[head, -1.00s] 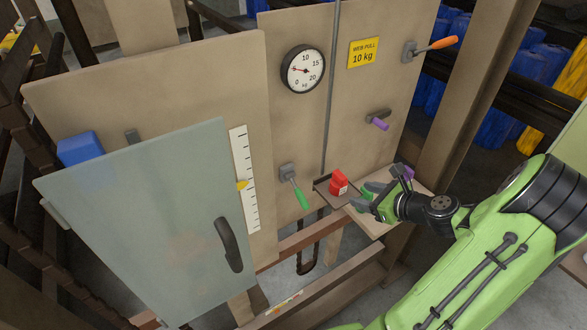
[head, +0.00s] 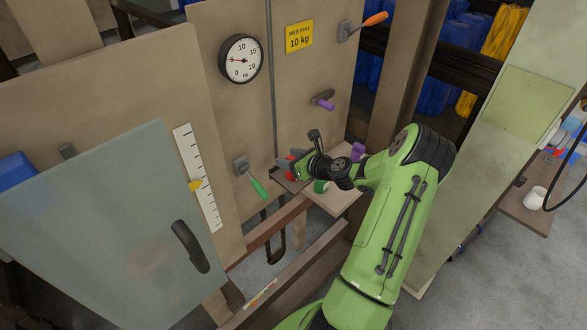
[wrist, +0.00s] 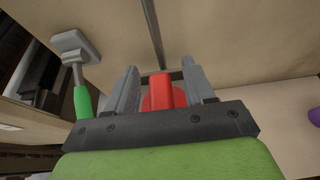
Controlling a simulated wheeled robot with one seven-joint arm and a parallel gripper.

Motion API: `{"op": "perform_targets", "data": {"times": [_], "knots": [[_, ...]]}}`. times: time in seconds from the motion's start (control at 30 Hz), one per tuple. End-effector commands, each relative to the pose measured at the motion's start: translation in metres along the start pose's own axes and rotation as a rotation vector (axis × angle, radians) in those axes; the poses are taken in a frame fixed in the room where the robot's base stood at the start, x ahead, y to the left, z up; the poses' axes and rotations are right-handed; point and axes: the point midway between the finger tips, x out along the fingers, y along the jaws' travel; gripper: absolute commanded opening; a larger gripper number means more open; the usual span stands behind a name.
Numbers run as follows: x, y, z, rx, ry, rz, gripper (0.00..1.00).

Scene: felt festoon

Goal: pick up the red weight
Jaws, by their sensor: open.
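The red weight (wrist: 161,92) shows in the wrist view between the two grey fingers of my gripper (wrist: 161,88), which stand apart on either side of it. Whether the fingers touch it I cannot tell. In the head view the red weight (head: 291,159) is mostly hidden behind my gripper (head: 290,166); only a bit of red shows. It is at the dark tray (head: 287,183) on the panel front, whose bare edge shows below my gripper.
A lever with a green handle (head: 258,188) is close to the left of my gripper. A wooden shelf (head: 335,201) with purple weights (head: 357,151) and a green item (head: 321,186) lies right. A glassy door (head: 110,220) stands at left. The dial (head: 241,59) is above.

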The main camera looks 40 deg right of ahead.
Motion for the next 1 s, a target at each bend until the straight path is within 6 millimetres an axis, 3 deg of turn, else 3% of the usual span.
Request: {"op": "perform_targets", "data": {"times": [0.23,0.6,1.0], "knots": [[0.0037,-0.0001,-0.0001,0.000,0.000,0.000,0.53],[0.0033,-0.0001,-0.0002,-0.001,0.000,0.000,0.00],[-0.0001,-0.0005,0.0089,-0.003,-0.002,-0.001,0.00]]}}
